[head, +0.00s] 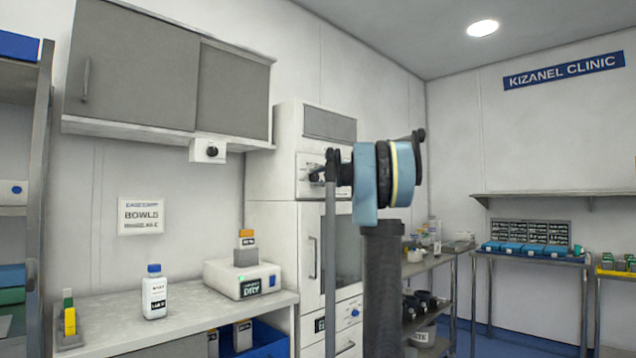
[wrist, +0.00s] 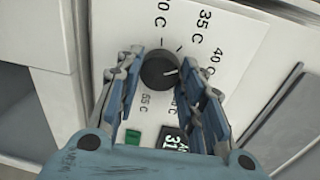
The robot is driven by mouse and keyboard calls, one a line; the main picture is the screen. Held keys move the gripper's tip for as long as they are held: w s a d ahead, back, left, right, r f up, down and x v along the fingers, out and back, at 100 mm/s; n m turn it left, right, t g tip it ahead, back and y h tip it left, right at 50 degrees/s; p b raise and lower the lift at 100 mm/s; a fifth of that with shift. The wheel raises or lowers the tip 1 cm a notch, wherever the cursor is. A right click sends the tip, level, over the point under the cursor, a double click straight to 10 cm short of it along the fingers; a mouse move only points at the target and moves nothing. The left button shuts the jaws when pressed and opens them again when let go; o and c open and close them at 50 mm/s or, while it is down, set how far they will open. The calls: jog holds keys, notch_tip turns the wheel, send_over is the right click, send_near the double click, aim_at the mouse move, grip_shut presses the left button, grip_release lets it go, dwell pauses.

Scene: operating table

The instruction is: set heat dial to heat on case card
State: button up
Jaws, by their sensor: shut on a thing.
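The black heat dial (wrist: 159,72) sits on a white panel (wrist: 196,28) in the wrist view. Temperature marks around it read 30 C, 35 C, 40 C and 55 C; another is partly hidden by a finger. A light pointer line on the dial faces right in the picture, roughly between the 40 C side and the lower marks. My gripper (wrist: 161,62) has its fingers on both sides of the dial, shut on it. In the head view my gripper (head: 328,168) is at the tall white cabinet's panel and hides the dial. A wall card (head: 141,217) reads "BOWLS"; its smaller print is blurred.
A green light (wrist: 133,137) and a dark display (wrist: 174,139), partly covered, sit below the dial. The tall white cabinet (head: 272,160) stands beside a counter (head: 110,325) with a white bottle (head: 154,296) and a white device (head: 222,276). Shelves stand to the right.

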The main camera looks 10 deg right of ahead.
jog(key=shift+d+f+m, duration=0.1)
jog(key=shift+m, duration=0.9)
jog(key=o, duration=1.1)
jog(key=shift+w, duration=0.1)
jog(key=shift+c, duration=0.2)
jog(key=f+v, duration=0.1)
jog(key=v, duration=1)
jog(key=shift+s+d+r, duration=0.3)
jog(key=shift+d+r, duration=0.05)
jog(key=shift+r, duration=0.2)
